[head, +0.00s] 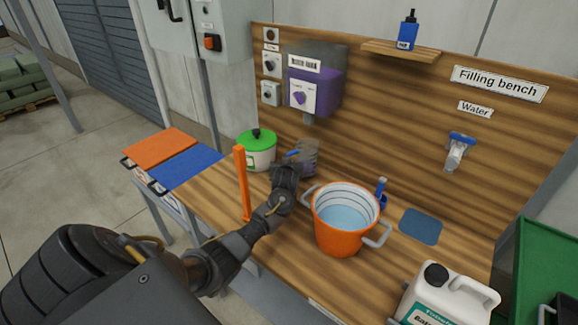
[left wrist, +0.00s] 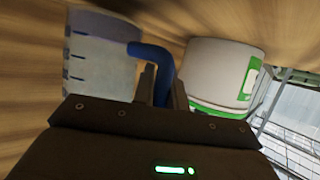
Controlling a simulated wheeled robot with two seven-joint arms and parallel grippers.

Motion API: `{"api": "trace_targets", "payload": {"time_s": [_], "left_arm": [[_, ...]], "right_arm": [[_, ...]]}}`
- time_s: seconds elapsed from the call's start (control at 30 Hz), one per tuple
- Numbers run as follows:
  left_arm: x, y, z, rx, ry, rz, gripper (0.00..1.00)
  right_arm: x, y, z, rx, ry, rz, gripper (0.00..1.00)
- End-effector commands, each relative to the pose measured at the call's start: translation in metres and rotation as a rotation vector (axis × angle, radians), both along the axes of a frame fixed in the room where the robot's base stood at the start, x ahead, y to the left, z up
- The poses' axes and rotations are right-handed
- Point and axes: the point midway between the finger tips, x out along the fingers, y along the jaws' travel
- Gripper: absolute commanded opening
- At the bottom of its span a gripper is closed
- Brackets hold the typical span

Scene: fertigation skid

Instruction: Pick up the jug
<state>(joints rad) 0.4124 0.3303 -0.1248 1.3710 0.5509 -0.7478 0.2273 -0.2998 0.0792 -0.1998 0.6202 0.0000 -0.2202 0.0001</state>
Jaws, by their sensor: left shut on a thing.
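The jug (head: 308,160) is a clear grey measuring jug with a blue handle. It is at the back of the bench, below the nozzle of the purple dispenser, partly hidden by my left gripper (head: 289,163). In the left wrist view the jug (left wrist: 98,55) shows graduation marks, and its blue handle (left wrist: 160,62) sits between the fingers of my left gripper (left wrist: 161,88). That gripper is shut on the handle. I cannot tell whether the jug's base touches the bench. My right gripper is not in view.
A white tub with green lid (head: 258,152) stands just left of the jug. An orange post (head: 242,185) rises left of my forearm. An orange bucket (head: 338,235) of bluish liquid stands to the right. The purple dispenser (head: 315,85) hangs above. A white canister (head: 445,295) is front right.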

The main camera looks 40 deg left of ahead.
Motion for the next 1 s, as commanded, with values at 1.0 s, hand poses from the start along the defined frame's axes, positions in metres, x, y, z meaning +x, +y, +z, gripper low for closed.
{"api": "trace_targets", "payload": {"time_s": [1.0], "left_arm": [[-0.085,-0.085,0.078,-0.001,-0.004,-0.054,0.0]], "right_arm": [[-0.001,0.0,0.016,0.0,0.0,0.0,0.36]]}}
